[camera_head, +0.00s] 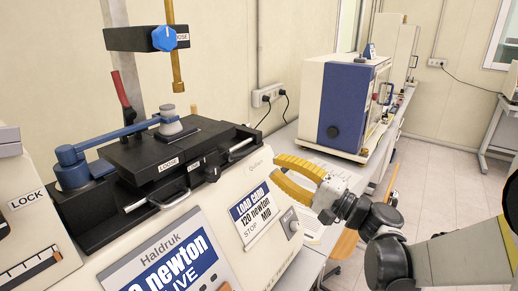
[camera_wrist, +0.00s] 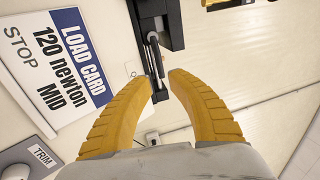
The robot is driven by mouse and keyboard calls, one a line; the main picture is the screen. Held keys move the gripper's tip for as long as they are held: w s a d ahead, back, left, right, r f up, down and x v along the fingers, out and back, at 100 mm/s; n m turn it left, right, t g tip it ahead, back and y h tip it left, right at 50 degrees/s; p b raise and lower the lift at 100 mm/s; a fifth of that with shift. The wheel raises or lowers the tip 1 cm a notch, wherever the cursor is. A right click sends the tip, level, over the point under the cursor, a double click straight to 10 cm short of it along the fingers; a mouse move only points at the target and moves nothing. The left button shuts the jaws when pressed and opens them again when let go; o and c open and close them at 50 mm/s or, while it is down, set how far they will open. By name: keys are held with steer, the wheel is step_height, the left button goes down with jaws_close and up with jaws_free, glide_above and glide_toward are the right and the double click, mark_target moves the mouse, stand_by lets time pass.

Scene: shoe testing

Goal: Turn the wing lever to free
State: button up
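My gripper (camera_head: 276,169) has yellow ribbed fingers and reaches in from the right, beside the right end of the black clamp block (camera_head: 160,155). In the wrist view my gripper (camera_wrist: 161,82) is open and empty, its fingertips apart. A small lever with a silver rod and dark grip (camera_wrist: 155,55) shows just past the fingertips; I cannot tell the depth gap. No part is clearly labelled as the wing lever. Silver handles (camera_head: 170,201) sit on the block's front, near labels reading LOOSE. A blue arm (camera_head: 110,138) lies across its top.
A blue knob (camera_head: 164,38) sits on a black bar above the block. The load card panel (camera_head: 250,213) is below my gripper, and shows left in the wrist view (camera_wrist: 60,60). A blue and white machine (camera_head: 345,105) stands behind. Free air lies right of the block.

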mark_target(249, 152)
steer(key=b+x, duration=0.1)
steer(key=x, duration=0.8)
steer(key=shift+a, duration=0.15)
jaws_close()
